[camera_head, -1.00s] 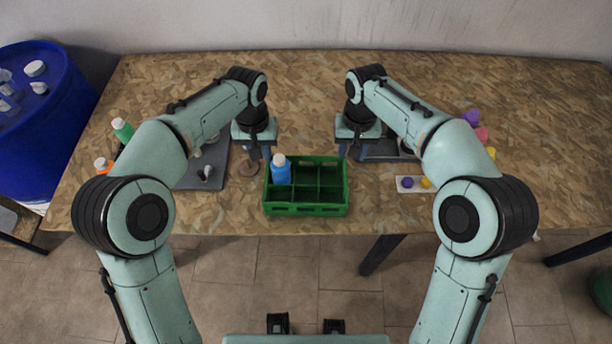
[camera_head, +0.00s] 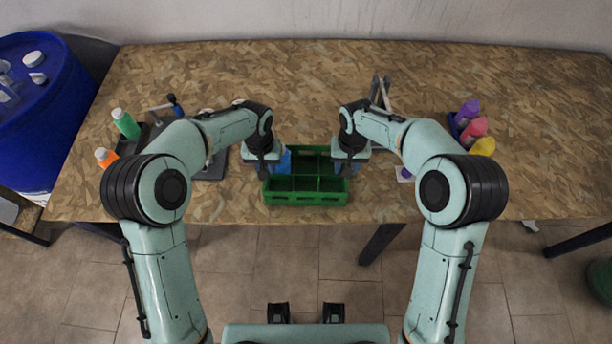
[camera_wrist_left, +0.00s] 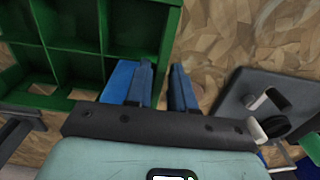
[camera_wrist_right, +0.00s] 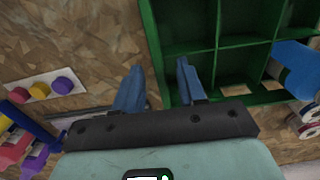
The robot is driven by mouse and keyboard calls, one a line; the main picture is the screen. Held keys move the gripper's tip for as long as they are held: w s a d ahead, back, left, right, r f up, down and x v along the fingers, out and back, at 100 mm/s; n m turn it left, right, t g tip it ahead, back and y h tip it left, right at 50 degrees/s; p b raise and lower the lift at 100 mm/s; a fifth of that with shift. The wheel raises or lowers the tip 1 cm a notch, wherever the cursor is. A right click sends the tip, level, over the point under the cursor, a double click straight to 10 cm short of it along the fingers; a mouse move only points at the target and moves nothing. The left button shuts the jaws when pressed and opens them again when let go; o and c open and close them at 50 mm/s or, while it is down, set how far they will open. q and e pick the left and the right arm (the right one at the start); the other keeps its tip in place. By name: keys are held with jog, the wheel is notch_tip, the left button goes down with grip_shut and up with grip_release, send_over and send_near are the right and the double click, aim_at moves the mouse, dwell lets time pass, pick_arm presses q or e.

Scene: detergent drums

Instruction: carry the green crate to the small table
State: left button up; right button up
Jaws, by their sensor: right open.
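The green crate (camera_head: 306,198), divided into compartments, stands near the front edge of the large table. A blue bottle (camera_head: 284,160) sits in its left back compartment, partly hidden by my left arm. My left gripper (camera_wrist_left: 162,85) is open, with its fingers either side of the line of the crate's near side wall (camera_wrist_left: 152,30). My right gripper (camera_wrist_right: 160,85) is open likewise around the line of the opposite wall (camera_wrist_right: 152,40). Contact with the walls cannot be told. A low wood-topped surface (camera_head: 22,222) at the left edge may be the small table.
A blue drum (camera_head: 45,120) stands at the left. Green (camera_head: 126,124) and orange (camera_head: 106,158) bottles are left on the large table (camera_head: 300,80). Purple (camera_head: 468,113), pink (camera_head: 474,128) and yellow (camera_head: 482,146) bottles stand right. The table's back middle is clear.

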pick_arm(q)
jog(key=shift+f, duration=0.85)
pick_arm(e)
jog(key=shift+f, duration=0.9)
pick_arm(q)
jog(key=c, duration=0.4)
pick_arm(e)
jog(key=c, duration=0.4)
pick_arm(q)
grip_shut()
pick_arm(e)
grip_shut()
pick_arm(q)
jog(key=shift+r, duration=0.1)
pick_arm(e)
jog(key=shift+r, duration=0.1)
